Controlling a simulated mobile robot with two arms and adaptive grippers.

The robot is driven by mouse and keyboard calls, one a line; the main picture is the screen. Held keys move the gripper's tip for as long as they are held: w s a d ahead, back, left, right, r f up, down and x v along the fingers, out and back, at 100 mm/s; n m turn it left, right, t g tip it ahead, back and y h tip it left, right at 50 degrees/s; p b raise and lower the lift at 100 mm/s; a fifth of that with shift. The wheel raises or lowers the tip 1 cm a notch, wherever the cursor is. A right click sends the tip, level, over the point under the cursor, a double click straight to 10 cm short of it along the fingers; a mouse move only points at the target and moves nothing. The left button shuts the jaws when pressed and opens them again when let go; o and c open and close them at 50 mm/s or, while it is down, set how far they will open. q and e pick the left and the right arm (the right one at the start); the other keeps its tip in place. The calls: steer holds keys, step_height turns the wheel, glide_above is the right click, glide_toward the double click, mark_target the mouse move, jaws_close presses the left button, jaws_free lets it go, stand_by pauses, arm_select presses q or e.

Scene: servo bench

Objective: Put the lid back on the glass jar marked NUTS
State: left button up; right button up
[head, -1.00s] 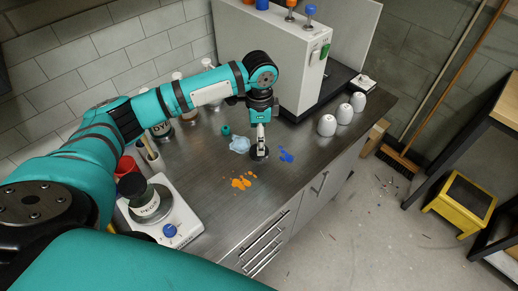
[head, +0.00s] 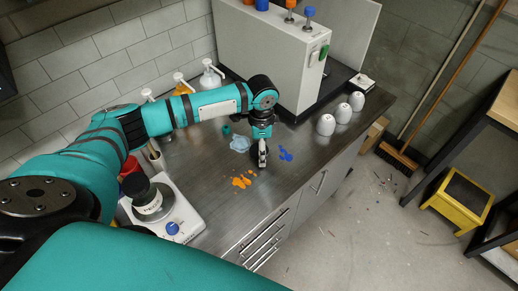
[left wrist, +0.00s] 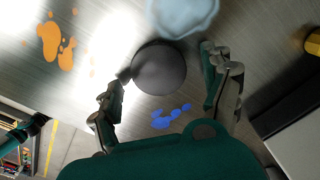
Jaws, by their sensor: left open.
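A dark round lid (left wrist: 158,67) lies flat on the steel bench top. It shows between my left gripper's fingers in the left wrist view, and mostly behind the gripper in the head view. My left gripper (head: 262,164) is open, pointing down at the lid; its fingers (left wrist: 168,88) are on either side, with the left fingertip close to the rim. Whether they touch it I cannot tell.
Orange (head: 242,181) and blue (head: 286,155) spots mark the bench. White domed cups (head: 326,125) stand at the right. A tall grey machine (head: 265,55) stands behind.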

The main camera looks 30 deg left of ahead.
arm_select(q)
steer(key=c, duration=0.8)
steer(key=shift+r, duration=0.15)
steer(key=shift+r, duration=0.3)
steer(key=shift+s+d+r+b, duration=0.15)
steer(key=shift+s+r+b, duration=0.2)
steer(key=shift+r, duration=0.3)
steer(key=shift+s+d+r+b, duration=0.1)
steer(key=shift+r+b, duration=0.35)
steer(key=shift+r, duration=0.15)
steer(key=s+d, duration=0.2)
steer(key=s, duration=0.2)
steer(key=s+d+r+b, duration=0.1)
steer(key=s+d, duration=0.1)
steer(key=s, duration=0.2)
steer(key=s+d+b, duration=0.1)
steer(key=s+d, duration=0.1)
steer(key=s, duration=0.2)
steer(key=shift+r, duration=0.2)
steer(key=shift+s+d+r, duration=0.15)
steer(key=shift+s+d, duration=0.25)
steer(key=shift+s, duration=0.3)
